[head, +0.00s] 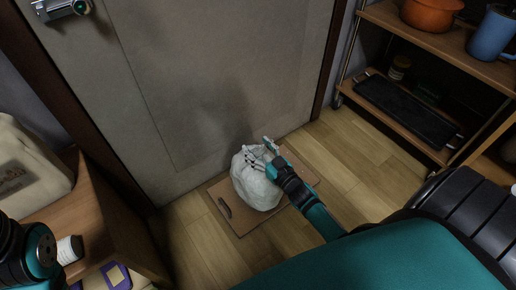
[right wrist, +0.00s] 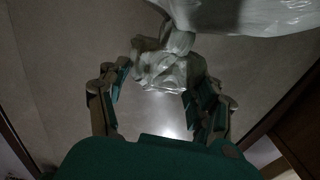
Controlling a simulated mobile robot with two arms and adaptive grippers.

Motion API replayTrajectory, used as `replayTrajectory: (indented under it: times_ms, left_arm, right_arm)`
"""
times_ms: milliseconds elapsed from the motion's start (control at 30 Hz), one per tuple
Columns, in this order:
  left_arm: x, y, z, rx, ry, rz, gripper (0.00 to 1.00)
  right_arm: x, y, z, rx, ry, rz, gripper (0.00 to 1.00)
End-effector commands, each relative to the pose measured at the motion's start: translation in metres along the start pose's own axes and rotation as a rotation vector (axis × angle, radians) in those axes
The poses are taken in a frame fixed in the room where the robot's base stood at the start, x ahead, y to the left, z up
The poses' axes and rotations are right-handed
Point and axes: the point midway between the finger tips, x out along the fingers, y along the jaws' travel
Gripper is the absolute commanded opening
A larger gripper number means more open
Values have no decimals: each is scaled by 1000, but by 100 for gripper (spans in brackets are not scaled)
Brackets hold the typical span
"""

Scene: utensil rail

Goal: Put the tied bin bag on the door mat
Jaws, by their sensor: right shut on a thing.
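The tied bin bag (head: 255,188) is white and crumpled, in front of the closed door in the head view. It appears over the brown door mat (head: 241,224), covering much of its middle; I cannot tell whether it touches the mat. My right gripper (head: 264,153) is at the top of the bag, shut on its tied neck. In the right wrist view the gathered knot (right wrist: 166,68) is between the two fingers, with the bag's body (right wrist: 250,14) at the top edge. Part of my left arm shows at the lower left; its fingers are out of view.
The grey door (head: 215,80) stands just behind the mat. A wheeled shelf (head: 400,130) with an orange pot (head: 431,14) and a blue pot (head: 491,36) is at the right. A wooden cabinet (head: 100,215) is at the left. Wood floor (head: 365,165) is clear between mat and shelf.

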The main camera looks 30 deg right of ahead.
Motion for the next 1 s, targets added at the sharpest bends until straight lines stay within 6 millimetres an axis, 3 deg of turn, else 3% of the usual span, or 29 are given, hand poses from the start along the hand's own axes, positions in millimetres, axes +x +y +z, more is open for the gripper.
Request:
replayTrajectory:
  times_ms: [67, 100, 300, 667, 1000]
  left_arm:
    - [0, 0, 0, 0, 2, 1, 40]
    - [0, 0, 0, 0, 4, 2, 40]
    - [1, 0, 0, 0, 3, 2, 40]
    - [4, 0, -1, 0, 8, 1, 40]
    - [-11, -4, 7, -11, -85, -31, 40]
  right_arm:
    - [1, 0, -1, 0, 7, -1, 6]
    - [0, 0, 3, 0, 0, 0, 65]
    - [0, 0, 2, 0, 0, 0, 90]
    - [-4, 0, -1, 0, -3, 0, 90]
    - [-70, 0, -3, 2, -6, 1, 90]
